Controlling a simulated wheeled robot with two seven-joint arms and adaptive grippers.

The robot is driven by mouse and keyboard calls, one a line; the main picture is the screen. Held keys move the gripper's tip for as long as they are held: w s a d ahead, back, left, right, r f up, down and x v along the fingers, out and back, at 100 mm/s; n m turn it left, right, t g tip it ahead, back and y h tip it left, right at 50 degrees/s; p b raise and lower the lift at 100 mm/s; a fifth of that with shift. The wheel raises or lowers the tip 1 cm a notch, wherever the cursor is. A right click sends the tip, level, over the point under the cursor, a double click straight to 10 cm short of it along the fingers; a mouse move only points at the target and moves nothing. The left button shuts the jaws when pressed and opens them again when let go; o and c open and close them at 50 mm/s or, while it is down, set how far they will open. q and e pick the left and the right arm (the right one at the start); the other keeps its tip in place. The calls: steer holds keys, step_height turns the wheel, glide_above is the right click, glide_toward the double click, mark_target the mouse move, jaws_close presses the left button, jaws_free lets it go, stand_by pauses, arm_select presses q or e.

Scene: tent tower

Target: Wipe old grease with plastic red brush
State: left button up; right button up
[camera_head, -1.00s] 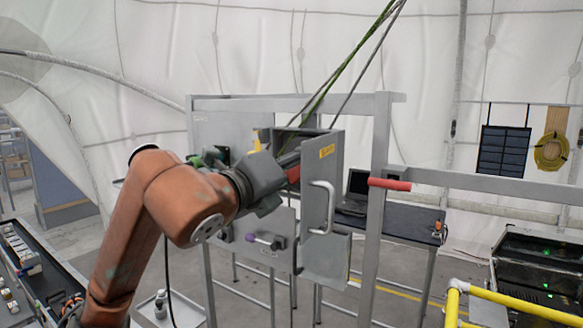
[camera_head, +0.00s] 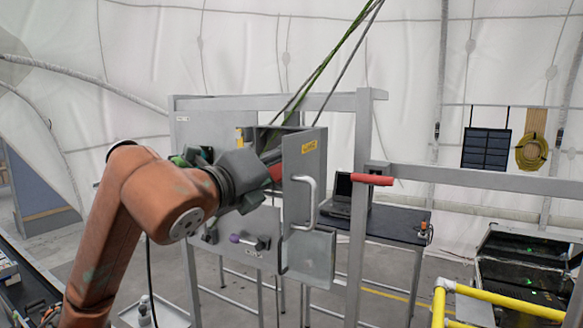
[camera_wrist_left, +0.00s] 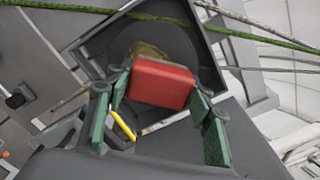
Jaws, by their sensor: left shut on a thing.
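My left gripper (camera_wrist_left: 160,100) is shut on the plastic red brush (camera_wrist_left: 161,84), its green-padded fingers on either side of the red block. In the head view the red brush (camera_head: 276,172) shows as a small patch beside the gripper, at the open grey metal box. In the wrist view the brush is in front of the dark box opening (camera_wrist_left: 180,50). A brownish patch, perhaps the old grease (camera_wrist_left: 147,50), shows just beyond the brush, partly hidden by it. I cannot tell whether the brush touches it. My right gripper is not in view.
The open box door (camera_head: 304,180) with its handle stands right of the gripper. Ropes (camera_head: 325,70) run up from the box. A red-tipped rail (camera_head: 373,179) and a table with a laptop (camera_head: 338,190) are to the right. Yellow pipes (camera_head: 500,302) are at lower right.

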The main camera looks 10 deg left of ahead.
arm_select(q)
steer(key=shift+w+a+r, duration=0.1)
steer(key=shift+w+a, duration=0.15)
steer(key=shift+a, duration=0.5)
steer(key=shift+w+a+f, duration=0.1)
steer(key=shift+w+a, duration=0.15)
steer(key=shift+a, duration=0.55)
steer(key=shift+w+a+r, duration=0.1)
steer(key=shift+w+a, duration=0.15)
steer(key=shift+a, duration=0.5)
steer(key=shift+s, duration=0.1)
steer(key=b+v, duration=0.2)
steer(key=v, duration=0.3)
steer(key=shift+s+a, duration=0.15)
steer(key=shift+s, duration=0.1)
